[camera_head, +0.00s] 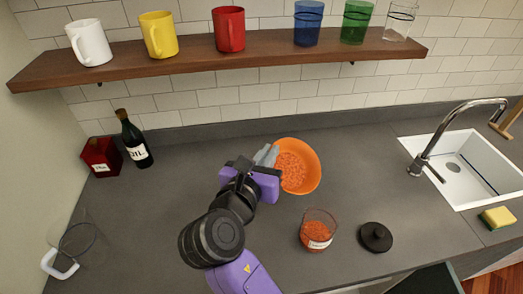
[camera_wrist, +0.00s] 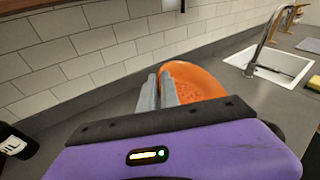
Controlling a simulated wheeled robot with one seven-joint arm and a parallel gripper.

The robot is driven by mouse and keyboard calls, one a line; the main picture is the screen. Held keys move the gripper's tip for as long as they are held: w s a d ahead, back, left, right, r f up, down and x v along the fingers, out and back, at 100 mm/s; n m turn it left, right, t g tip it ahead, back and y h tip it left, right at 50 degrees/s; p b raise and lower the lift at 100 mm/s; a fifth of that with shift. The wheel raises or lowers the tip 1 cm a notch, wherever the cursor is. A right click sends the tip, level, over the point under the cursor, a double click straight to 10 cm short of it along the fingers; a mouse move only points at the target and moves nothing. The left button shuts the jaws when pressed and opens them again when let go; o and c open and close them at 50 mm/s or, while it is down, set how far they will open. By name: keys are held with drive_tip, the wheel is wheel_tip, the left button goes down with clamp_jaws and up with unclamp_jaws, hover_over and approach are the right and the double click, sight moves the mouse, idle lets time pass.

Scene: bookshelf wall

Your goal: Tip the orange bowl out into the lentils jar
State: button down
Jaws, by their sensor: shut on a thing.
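The orange bowl (camera_head: 311,164) holds small orange-red lentils, seen from above in the head view. My gripper (camera_head: 270,155) is shut on the bowl's left rim. In the wrist view, the grey fingers (camera_wrist: 160,92) meet the left side of the bowl (camera_wrist: 205,80). Whether the bowl is clear of the counter is hard to tell. The lentils jar (camera_head: 318,231) is a clear, open glass with a white label and orange-red contents. It stands on the counter in front of the bowl and slightly right.
A black lid (camera_head: 376,237) lies right of the jar. The sink (camera_head: 465,165) with its tap and a sponge (camera_head: 497,218) are at the right. An oil bottle (camera_head: 134,140) and a red container (camera_head: 101,157) stand at the back left. A wooden shelf (camera_head: 200,62) with cups overhangs the back.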

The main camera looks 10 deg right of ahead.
drive_tip(key=shift+s+d+f+m+t, duration=0.3)
drive_tip(key=shift+s+d+m, duration=0.1)
drive_tip(key=shift+s+d, duration=0.15)
drive_tip(key=shift+s+d+f+m+t, duration=0.25)
drive_tip(key=shift+s+d+m, duration=0.15)
drive_tip(key=shift+s, duration=0.2)
drive_tip(key=shift+s+d+f+m+b, duration=0.3)
drive_tip(key=shift+s+f+m+b, duration=0.15)
drive_tip(key=shift+b, duration=0.65)
drive_tip(key=shift+r, duration=0.3)
drive_tip(key=shift+d+f, duration=0.1)
drive_tip(key=shift+s+d+f+m+t+b, duration=0.25)
drive_tip(key=shift+s+d+m+b, duration=0.1)
drive_tip(key=shift+s+m+b, duration=0.15)
drive_tip(key=shift+s+d+m+b, duration=0.35)
drive_tip(key=shift+m+b, duration=0.1)
drive_tip(key=shift+b, duration=0.3)
drive_tip(key=shift+s+d+t+b, duration=0.1)
drive_tip(key=shift+s+t+b, duration=0.1)
drive_tip(key=shift+t+b, duration=0.1)
drive_tip(key=shift+m, duration=0.3)
